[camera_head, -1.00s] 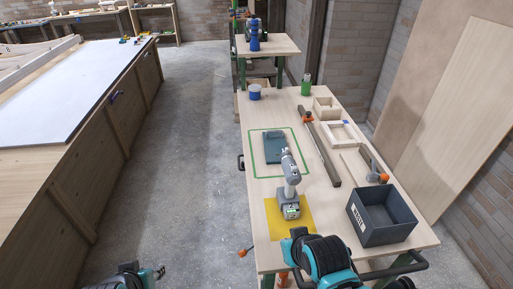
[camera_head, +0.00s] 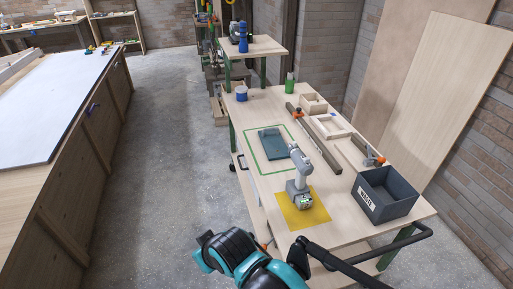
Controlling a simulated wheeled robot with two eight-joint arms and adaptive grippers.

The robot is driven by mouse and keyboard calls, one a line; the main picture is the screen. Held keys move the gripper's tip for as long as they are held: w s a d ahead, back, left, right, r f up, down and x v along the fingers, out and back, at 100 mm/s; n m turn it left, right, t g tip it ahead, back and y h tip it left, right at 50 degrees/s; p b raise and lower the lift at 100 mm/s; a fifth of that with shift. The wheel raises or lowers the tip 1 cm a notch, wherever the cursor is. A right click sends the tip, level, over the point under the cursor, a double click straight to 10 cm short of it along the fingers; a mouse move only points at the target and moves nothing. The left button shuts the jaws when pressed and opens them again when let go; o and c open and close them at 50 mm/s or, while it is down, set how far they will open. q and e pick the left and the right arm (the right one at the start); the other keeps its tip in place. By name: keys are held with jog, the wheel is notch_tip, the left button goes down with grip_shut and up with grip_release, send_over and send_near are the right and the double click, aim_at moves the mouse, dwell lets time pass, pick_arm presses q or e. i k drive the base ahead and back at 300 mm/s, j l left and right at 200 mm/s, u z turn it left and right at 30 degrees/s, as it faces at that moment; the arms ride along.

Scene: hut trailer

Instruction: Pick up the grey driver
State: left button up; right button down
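The grey driver (camera_head: 298,181) stands upright on its base on a yellow square (camera_head: 318,209) marked on the wooden workbench (camera_head: 345,232). Its head points up and away, towards a teal tray-like piece (camera_head: 283,150) inside a green outline. Nothing touches the driver. A teal and black arm part of mine shows at the bottom centre, nearer than the driver and apart from it. Neither gripper's fingers can be seen.
A dark grey labelled bin (camera_head: 386,194) stands right of the driver. A long bar (camera_head: 315,142), wooden frames (camera_head: 328,126), a green bottle (camera_head: 289,83) and a blue-and-white cup (camera_head: 242,93) are farther back. A black rail (camera_head: 385,246) crosses the near edge. Open floor lies left.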

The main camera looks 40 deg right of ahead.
aim_at(298, 185)
jog(key=i+j+z, duration=0.45)
jog(key=i+j, duration=0.3)
jog(key=i+z, duration=0.4)
jog(key=i+j+z, duration=0.1)
jog(key=i+z, duration=0.25)
jog(key=i, duration=0.25)
jog(key=i+j+z, duration=0.25)
jog(key=i+z, duration=0.15)
jog(key=i, duration=0.1)
